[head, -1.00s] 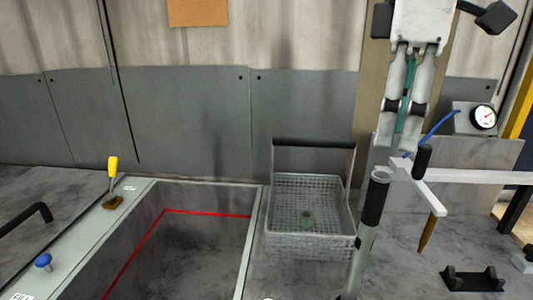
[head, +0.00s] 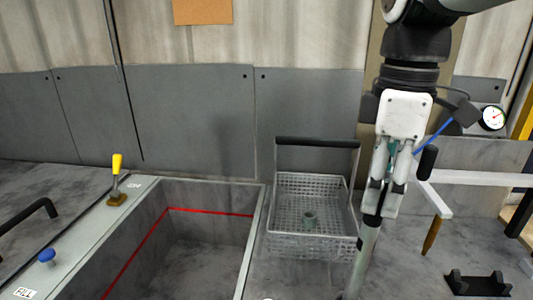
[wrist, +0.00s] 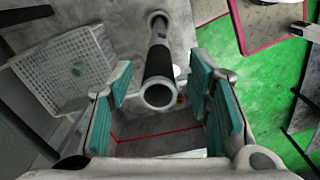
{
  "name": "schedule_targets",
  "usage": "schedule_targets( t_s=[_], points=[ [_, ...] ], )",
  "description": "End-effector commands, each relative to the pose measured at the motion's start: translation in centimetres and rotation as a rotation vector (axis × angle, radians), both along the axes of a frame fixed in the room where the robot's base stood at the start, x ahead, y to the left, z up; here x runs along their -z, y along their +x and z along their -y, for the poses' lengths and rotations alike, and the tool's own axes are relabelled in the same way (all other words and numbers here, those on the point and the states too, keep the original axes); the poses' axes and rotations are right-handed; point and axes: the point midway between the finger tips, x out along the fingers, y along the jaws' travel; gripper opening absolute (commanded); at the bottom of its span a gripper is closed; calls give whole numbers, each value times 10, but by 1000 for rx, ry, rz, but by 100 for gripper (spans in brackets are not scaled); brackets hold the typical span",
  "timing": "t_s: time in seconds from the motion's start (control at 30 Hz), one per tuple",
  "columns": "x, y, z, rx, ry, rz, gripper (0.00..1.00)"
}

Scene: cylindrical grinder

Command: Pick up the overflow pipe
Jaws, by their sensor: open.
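The overflow pipe (head: 361,262) is a grey tube with a black band near its top. It stands upright, leaning slightly, to the right of the wire basket. My gripper (head: 383,200) points down over its upper end, which the fingers partly hide in the head view. In the wrist view, the open pipe end (wrist: 158,95) and its black band lie between the teal pads of my gripper (wrist: 160,80). The fingers are open, with a gap showing on each side of the pipe.
A wire basket (head: 283,247) with a black handle stands just left of the pipe. Further left is a sunken tank (head: 258,215) with a red line inside. A white bar (head: 470,177), a hanging brown-tipped piece (head: 432,236) and a black cradle (head: 478,284) are to the right.

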Motion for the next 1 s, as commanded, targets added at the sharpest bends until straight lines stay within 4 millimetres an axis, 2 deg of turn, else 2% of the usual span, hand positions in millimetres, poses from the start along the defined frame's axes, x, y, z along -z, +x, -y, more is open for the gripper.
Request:
schedule_targets(
  t_s=[0.1,0.2,0.47,0.7,1.0],
  points=[
    [17,1,0,2,1,-4,46],
    [26,1,-1,1,1,-2,46],
    [28,1,-1,0,0,-1,46],
    [28,1,-1,0,0,-1,0],
    [28,1,-1,0,0,0,0]
  ],
)
